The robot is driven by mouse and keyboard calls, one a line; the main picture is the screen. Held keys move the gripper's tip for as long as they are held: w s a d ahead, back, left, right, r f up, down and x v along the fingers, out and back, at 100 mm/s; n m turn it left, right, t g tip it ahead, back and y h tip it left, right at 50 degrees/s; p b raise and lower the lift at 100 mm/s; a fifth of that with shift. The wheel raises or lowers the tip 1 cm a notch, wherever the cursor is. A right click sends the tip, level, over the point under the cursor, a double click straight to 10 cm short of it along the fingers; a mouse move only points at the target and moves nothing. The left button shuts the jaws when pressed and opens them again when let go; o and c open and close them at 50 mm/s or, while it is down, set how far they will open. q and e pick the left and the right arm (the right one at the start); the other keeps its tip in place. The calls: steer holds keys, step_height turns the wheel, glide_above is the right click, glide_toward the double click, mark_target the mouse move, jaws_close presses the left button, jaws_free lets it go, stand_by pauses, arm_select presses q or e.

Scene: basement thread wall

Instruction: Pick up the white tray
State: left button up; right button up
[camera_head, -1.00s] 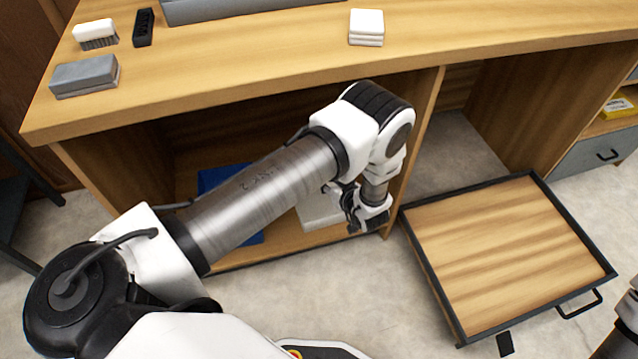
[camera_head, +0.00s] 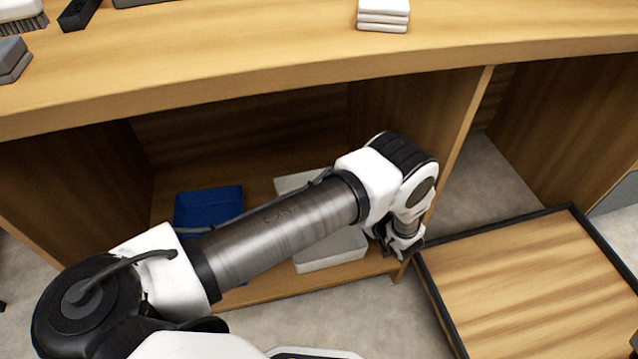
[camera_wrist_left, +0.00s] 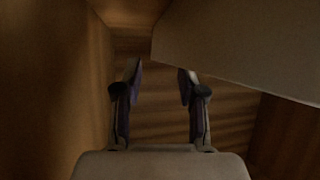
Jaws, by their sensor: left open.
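The white tray (camera_head: 330,252) lies on the low shelf inside the wooden workbench, partly hidden behind my left forearm. My left gripper (camera_head: 390,245) is just right of the tray, by the shelf's right divider; its fingers are partly hidden in the head view. In the left wrist view my left gripper (camera_wrist_left: 160,80) is open with nothing between its fingers. A pale flat slab (camera_wrist_left: 240,45), which looks like the tray, fills the upper right there, beyond the right finger. I cannot tell whether they touch. My right gripper is not in view.
A blue bin (camera_head: 208,207) sits left of the tray on the same shelf. The divider (camera_head: 455,150) stands close on the right. A wooden, dark-rimmed pull-out tray (camera_head: 545,290) is at lower right. White folded cloths (camera_head: 383,15) lie on the benchtop (camera_head: 250,45).

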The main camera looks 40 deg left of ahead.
arm_select(q)
steer(key=b+x, duration=0.1)
steer(key=x, duration=0.1)
steer(key=b+x, duration=0.2)
steer(key=x, duration=0.1)
steer(key=shift+s+a+f, duration=0.1)
steer(key=shift+a+f, duration=0.05)
steer(key=shift+a, duration=0.45)
steer(key=shift+w, duration=0.2)
jaws_close()
